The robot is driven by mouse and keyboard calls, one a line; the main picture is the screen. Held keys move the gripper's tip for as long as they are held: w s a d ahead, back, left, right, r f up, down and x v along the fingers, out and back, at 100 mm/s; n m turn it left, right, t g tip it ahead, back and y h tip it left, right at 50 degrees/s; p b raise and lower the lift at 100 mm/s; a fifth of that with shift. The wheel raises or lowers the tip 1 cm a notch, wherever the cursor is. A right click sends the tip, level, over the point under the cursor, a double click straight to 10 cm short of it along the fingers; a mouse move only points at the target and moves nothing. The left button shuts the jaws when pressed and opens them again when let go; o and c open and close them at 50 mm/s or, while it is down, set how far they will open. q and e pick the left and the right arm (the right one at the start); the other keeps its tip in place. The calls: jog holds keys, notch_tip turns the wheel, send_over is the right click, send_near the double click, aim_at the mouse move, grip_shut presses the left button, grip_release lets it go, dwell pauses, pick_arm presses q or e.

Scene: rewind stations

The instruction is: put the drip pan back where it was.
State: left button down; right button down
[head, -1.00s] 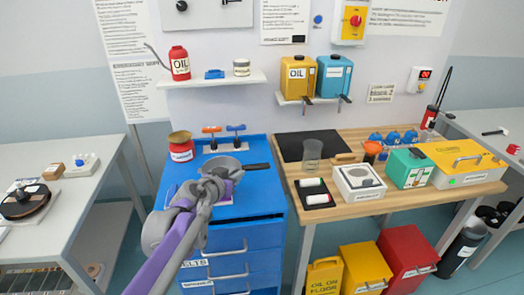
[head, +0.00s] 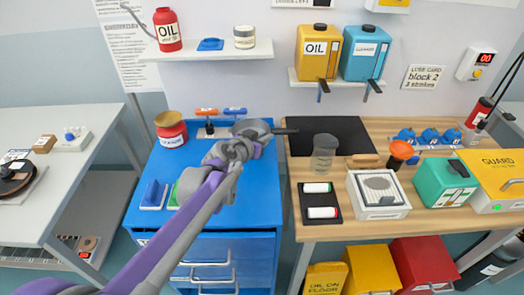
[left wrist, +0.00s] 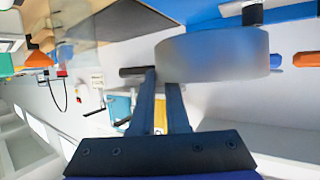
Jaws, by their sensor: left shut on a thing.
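The drip pan is a round grey pan (head: 252,126) with a dark handle (head: 285,131) pointing right in the head view. My left gripper (head: 243,147) is shut on it, at the back right of the blue cabinet top (head: 255,208). In the left wrist view the pan (left wrist: 218,55) is a blurred grey drum beside my left fingertips (left wrist: 160,75), with its dark handle (left wrist: 132,72) to the left. I cannot tell how far it is above the cabinet top. My right gripper is not in view.
Valves with an orange handle (head: 205,111) and a blue handle stand behind the pan. A red tin (head: 171,133) stands at the cabinet's back left. A wooden bench (head: 415,222) with a dark mat (head: 330,130) adjoins on the right.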

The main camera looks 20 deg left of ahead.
pick_arm(q)
notch_tip(320, 180, down, 2)
jog(key=shift+s+f, duration=0.1)
jog(key=shift+f, duration=2.3)
jog(key=shift+f+b, duration=0.15)
jog(key=shift+b, duration=0.2)
jog(key=c, duration=0.9)
grip_release()
jog(key=shift+r+p, duration=0.3)
jog(key=v, duration=1.2)
jog(key=shift+a+f, duration=0.1)
